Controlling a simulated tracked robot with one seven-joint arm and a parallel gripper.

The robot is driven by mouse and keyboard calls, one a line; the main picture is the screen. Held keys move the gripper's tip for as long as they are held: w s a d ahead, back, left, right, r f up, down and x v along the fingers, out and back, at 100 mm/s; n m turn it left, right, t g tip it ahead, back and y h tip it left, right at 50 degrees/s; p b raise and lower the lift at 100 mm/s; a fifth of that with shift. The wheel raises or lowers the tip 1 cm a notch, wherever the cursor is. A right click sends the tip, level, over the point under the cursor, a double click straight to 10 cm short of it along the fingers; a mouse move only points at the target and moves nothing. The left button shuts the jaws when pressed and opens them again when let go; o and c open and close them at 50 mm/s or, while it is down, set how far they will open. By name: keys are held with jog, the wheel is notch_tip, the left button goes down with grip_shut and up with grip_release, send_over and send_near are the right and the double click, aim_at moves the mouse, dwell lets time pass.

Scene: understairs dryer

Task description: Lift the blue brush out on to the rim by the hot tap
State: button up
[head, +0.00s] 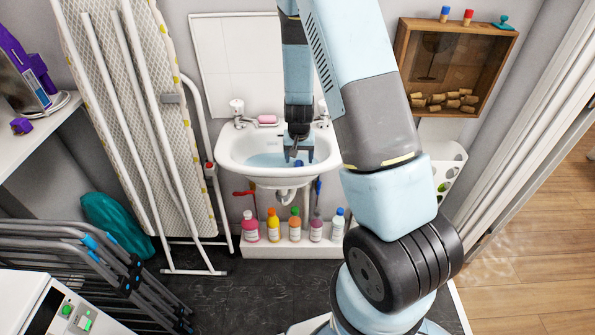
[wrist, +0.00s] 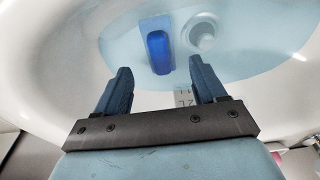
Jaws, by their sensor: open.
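The blue brush (wrist: 158,52) lies in the white basin (head: 228,153), in pale blue water, with a lighter blue part at its far end. It shows only as a small blue patch (head: 299,163) in the head view, mostly behind my gripper. My gripper (wrist: 159,76) is open and empty, pointing into the basin, with the brush just beyond and between its fingertips. In the head view my gripper (head: 298,152) is low over the basin. One tap (head: 237,110) stands at the back left of the rim and another (head: 322,113) at the back right, partly behind my arm. I cannot tell which is hot.
A pink soap (head: 267,119) lies on the back rim between the taps. A round white drain fitting (wrist: 203,37) is right of the brush. Several bottles (head: 273,225) stand on a low white shelf beneath. An ironing board (head: 150,120) leans at left; a wooden cabinet (head: 402,45) hangs at right.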

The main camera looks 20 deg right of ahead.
aim_at(299, 164)
jog(key=shift+w+f, duration=0.15)
jog(key=shift+f, duration=2.05)
jog(key=c, duration=1.2)
jog(key=shift+o, duration=0.2)
